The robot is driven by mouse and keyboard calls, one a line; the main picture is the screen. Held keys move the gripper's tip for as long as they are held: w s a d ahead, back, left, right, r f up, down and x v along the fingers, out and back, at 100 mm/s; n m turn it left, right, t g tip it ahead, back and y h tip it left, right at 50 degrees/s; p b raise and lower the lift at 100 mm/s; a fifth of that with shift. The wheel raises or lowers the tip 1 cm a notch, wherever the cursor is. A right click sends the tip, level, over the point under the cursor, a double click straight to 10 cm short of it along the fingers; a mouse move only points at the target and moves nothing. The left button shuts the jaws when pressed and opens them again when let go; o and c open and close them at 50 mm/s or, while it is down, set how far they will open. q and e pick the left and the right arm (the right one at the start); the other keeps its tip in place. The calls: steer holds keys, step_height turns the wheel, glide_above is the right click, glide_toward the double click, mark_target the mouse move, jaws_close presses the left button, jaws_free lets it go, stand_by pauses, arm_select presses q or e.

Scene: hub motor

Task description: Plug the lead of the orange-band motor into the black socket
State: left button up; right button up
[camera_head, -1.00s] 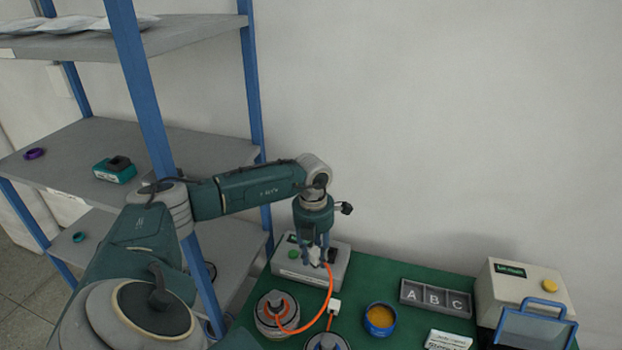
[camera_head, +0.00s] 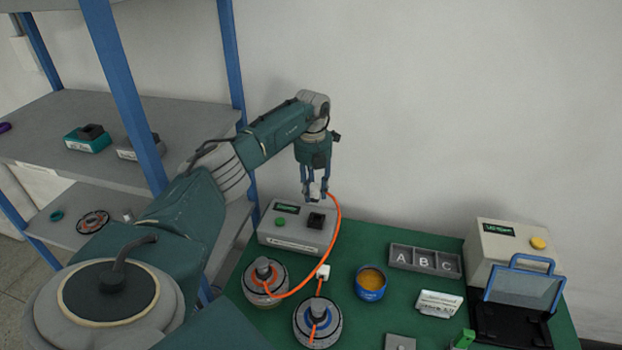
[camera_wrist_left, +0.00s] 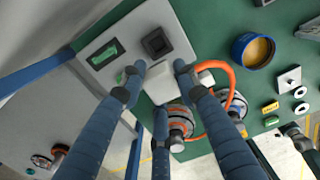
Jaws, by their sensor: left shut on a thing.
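My left gripper (camera_head: 314,194) is shut on a white plug (camera_wrist_left: 163,84), held in the air above the grey socket box (camera_head: 284,238). The black socket (camera_head: 316,220) is on the box's top right. It also shows in the left wrist view (camera_wrist_left: 157,43), just beyond the plug and apart from it. An orange lead (camera_head: 338,225) runs from the held plug down to the left motor (camera_head: 264,270), whose band looks orange. A second motor (camera_head: 318,318) stands in front, with its own lead and a loose white plug (camera_head: 323,271).
The box also has a green button (camera_head: 280,222) and a small display. A blue tin (camera_head: 370,290), a lettered tray (camera_head: 425,261), a label card (camera_head: 438,304) and a beige tester (camera_head: 490,245) stand to the right. A blue-posted shelf (camera_head: 232,70) is at the left.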

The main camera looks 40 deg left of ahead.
arm_select(q)
steer(key=shift+n, duration=0.3)
steer(key=f+b, duration=0.1)
steer(key=f, duration=0.1)
steer(key=w+f+b, duration=0.1)
steer(key=f+b, duration=0.3)
steer(key=shift+w+a, duration=0.25)
steer(key=shift+a, duration=0.15)
steer(key=shift+f+b, duration=0.75)
steer(key=shift+f, duration=0.05)
arm_select(e)
step_height(320, 180, down, 8)
steer(key=shift+d+r, duration=0.2)
steer(key=shift+r, duration=0.05)
steer(key=shift+a, duration=0.15)
arm_select(q)
steer(key=shift+f, duration=0.15)
steer(key=shift+f+b, duration=0.3)
steer(key=shift+f, duration=0.1)
arm_select(e)
steer(key=shift+f, duration=0.25)
arm_select(q)
steer(key=shift+f, duration=0.1)
arm_select(e)
steer(key=shift+f, duration=0.1)
arm_select(q)
steer(key=shift+f, duration=0.35)
arm_select(e)
steer(key=shift+f, duration=0.2)
